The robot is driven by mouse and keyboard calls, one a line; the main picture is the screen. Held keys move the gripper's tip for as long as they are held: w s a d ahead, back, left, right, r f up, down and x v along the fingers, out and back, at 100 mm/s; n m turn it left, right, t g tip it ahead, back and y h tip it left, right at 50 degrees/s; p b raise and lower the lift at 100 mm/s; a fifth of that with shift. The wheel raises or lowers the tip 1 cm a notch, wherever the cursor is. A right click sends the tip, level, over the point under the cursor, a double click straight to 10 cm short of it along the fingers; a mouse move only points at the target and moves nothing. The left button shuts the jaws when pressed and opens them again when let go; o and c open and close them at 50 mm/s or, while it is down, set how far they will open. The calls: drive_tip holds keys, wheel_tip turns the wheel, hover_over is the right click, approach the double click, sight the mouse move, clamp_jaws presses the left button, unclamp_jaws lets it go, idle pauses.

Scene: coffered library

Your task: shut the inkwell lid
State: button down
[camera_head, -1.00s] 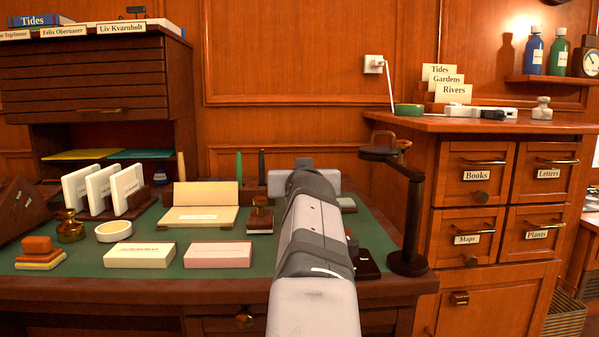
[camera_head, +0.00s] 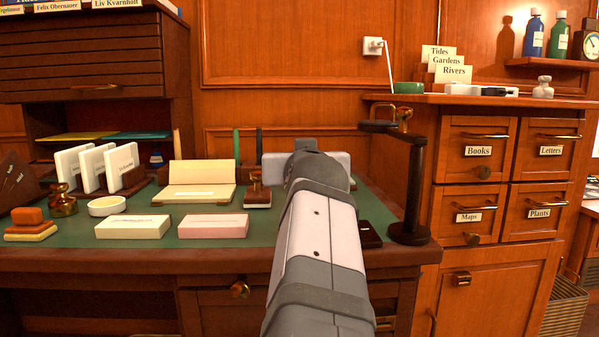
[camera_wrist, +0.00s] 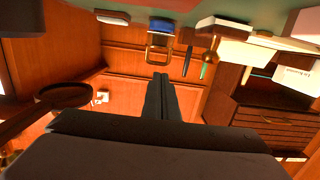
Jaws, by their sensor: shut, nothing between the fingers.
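My gripper shows in the wrist view (camera_wrist: 160,85) as two dark fingers pressed together, with nothing between them. In the head view my arm reaches forward over the desk and hides the fingertips. Beyond the fingertips, in the upside-down wrist view, is a blue block with an upright square brass frame (camera_wrist: 159,41). It looks like the inkwell with its lid raised, but I cannot be sure. The fingers appear apart from it. In the head view it is not visible, probably behind my arm.
A dark stand with a round head (camera_head: 409,190) rises right of my arm; its ring also shows in the wrist view (camera_wrist: 65,96). A drawer cabinet (camera_head: 505,180) is at right.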

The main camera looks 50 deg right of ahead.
drive_tip(key=shift+s+a+f+b, duration=0.2)
drive_tip(key=shift+s+f+b, duration=0.15)
drive_tip(key=shift+b, duration=0.6)
drive_tip(key=shift+s+a+b, duration=0.1)
drive_tip(key=shift+b, duration=0.2)
